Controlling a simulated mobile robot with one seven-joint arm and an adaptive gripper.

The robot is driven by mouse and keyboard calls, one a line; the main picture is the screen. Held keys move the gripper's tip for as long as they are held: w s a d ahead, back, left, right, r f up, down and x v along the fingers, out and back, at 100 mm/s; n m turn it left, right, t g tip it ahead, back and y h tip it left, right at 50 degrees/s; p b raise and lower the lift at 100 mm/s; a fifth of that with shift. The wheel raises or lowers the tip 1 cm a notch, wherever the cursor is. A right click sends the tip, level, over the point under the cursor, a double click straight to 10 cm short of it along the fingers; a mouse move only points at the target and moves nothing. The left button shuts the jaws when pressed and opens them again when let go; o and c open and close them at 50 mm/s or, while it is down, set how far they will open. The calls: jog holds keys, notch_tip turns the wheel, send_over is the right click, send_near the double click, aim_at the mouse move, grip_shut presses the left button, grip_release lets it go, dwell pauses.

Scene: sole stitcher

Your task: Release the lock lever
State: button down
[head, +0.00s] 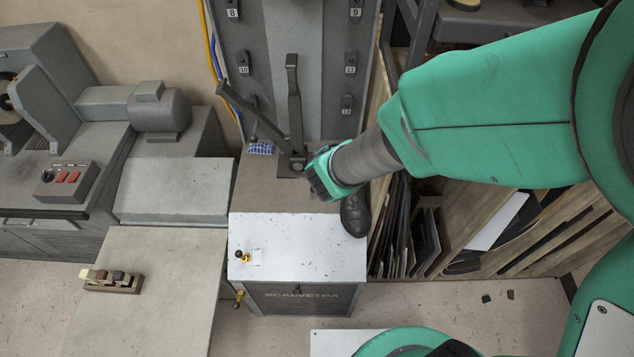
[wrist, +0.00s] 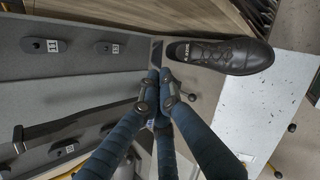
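My gripper (head: 318,178) is low behind the machine's white top, just right of the foot of two dark levers. In the head view, one long lever (head: 293,100) stands nearly upright and another (head: 250,115) leans left. I see no readable mark saying which one is the lock lever.
A black shoe (wrist: 220,56) lies close by the fingers, partly hidden behind my gripper in the head view (head: 355,213). The white top (head: 300,245) carries a small brass knob (head: 242,256). Boards and sheets (head: 400,235) stand at right. A grey panel with numbered hooks (head: 240,40) rises behind.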

jog(key=s+a+f+n, duration=0.1)
jog(key=a+f+n, duration=0.2)
jog(key=f, duration=0.3)
jog(key=s+a+f+n+y+b, duration=0.1)
jog(key=a+f+n, duration=0.2)
jog(key=f, duration=0.4)
jog(key=s+a+f+n+y+b, duration=0.1)
jog(key=a+f+n, duration=0.3)
jog(key=f+n, duration=0.1)
jog(key=shift+s+f, duration=0.3)
jog(key=shift+f, duration=0.4)
jog(key=shift+d, duration=0.1)
jog(key=shift+b+x, duration=1.45)
jog(key=shift+x, duration=3.6)
jog(key=shift+w+r, duration=0.15)
